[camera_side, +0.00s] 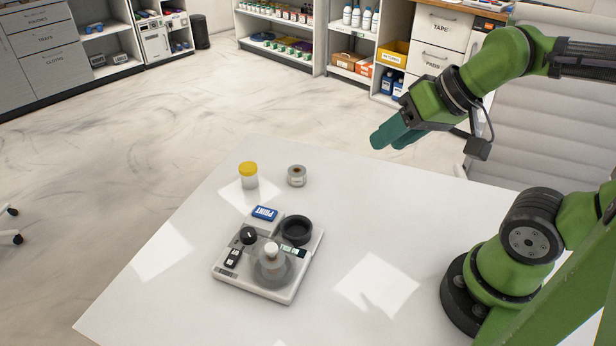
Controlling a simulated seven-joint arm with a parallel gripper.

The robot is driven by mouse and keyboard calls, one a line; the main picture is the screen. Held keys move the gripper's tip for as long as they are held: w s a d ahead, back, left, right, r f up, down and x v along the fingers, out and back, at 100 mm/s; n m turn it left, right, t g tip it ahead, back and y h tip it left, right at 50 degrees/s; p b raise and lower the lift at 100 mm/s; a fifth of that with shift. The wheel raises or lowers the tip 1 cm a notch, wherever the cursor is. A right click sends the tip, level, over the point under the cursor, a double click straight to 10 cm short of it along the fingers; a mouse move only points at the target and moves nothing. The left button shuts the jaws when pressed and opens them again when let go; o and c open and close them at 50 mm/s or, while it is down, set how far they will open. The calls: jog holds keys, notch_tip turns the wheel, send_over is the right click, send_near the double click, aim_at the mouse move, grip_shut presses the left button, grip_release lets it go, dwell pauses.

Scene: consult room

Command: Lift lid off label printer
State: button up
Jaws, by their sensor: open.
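The label printer (248,284) is a low whitish unit on the white table. Its lid (271,265) is a translucent grey dome with a white knob, seated on the front right of the unit. A black ring-shaped well (296,230), a black dial (249,235) and dark switches show on the same unit. My gripper (384,138) has teal fingers and is open and empty. It is high above the table, up and to the right of the printer, well apart from the lid.
A blue block marked PRINT (264,213) lies at the printer's back edge. Behind it stand a yellow-capped clear jar (248,175) and a small grey roll (297,176). The white table (410,235) is clear right of the printer. Shelves and drawers are far behind.

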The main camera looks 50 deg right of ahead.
jog(key=o, duration=1.1)
jog(key=n+g+h, duration=0.2)
jog(key=n+g, duration=0.1)
jog(key=g, duration=0.4)
send_over(272, 257)
notch_tip(272, 257, down, 4)
notch_tip(272, 257, down, 10)
jog(key=shift+f, duration=0.2)
jog(key=shift+w+d+f, duration=0.1)
jog(key=shift+f, duration=1.45)
jog(key=shift+w+d+f, duration=0.1)
jog(key=shift+f, duration=1.4)
